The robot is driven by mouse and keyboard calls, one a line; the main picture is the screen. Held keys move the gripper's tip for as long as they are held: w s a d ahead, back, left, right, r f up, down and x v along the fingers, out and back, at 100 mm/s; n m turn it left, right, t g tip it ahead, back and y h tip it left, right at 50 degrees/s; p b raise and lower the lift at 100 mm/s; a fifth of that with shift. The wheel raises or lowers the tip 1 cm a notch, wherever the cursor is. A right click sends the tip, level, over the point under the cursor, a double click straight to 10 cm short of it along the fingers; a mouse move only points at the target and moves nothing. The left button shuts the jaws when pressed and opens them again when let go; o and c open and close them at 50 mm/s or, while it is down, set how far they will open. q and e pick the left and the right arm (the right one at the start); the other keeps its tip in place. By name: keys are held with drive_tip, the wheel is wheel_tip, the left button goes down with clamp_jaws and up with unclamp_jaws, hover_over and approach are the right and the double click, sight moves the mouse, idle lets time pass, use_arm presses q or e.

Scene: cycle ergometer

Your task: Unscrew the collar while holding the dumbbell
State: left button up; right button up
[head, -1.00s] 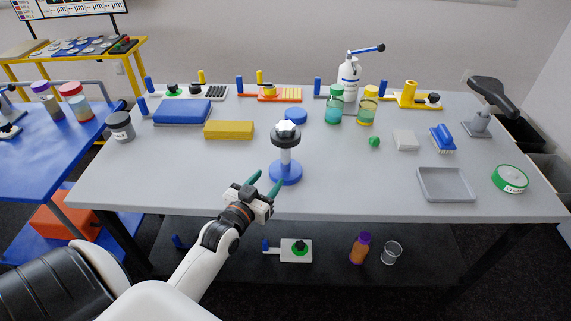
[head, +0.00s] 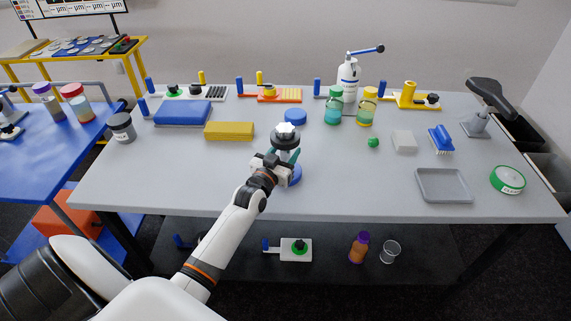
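The dumbbell stands upright on the grey table, with a blue lower disc (head: 293,176) and a dark upper disc (head: 286,141). A silver, nut-like collar (head: 286,129) sits on top. My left gripper (head: 283,155) is at the shaft, just below the dark disc. Its teal fingers look spread apart on either side of the shaft. The gripper and wrist hide most of the shaft and part of the blue disc, so contact cannot be seen. My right gripper is not in view.
A yellow block (head: 229,131) and a blue block (head: 183,112) lie to the left. A blue disc (head: 296,116) lies behind the dumbbell. A green ball (head: 373,142), a grey tray (head: 444,198) and a green tape roll (head: 508,179) are to the right. The front table area is clear.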

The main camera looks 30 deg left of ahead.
sight(285, 127)
use_arm(q)
drive_tip(key=shift+w, duration=0.2)
clamp_jaws()
drive_tip(key=shift+r, duration=5.15)
drive_tip(key=s+d+f+m+h, duration=0.15)
drive_tip(key=s+d+f, duration=0.45)
drive_tip(key=s+d, duration=0.6)
drive_tip(key=s+d+r, duration=0.1)
drive_tip(key=s+d, duration=0.2)
drive_tip(key=s, duration=0.2)
drive_tip(key=s+d+r+h, duration=0.1)
drive_tip(key=s+d, duration=0.2)
drive_tip(key=s, duration=0.3)
drive_tip(key=shift+d+r, duration=0.25)
drive_tip(key=shift+r, duration=0.05)
drive_tip(key=shift+w+d+h, duration=0.1)
drive_tip(key=shift+h, duration=0.15)
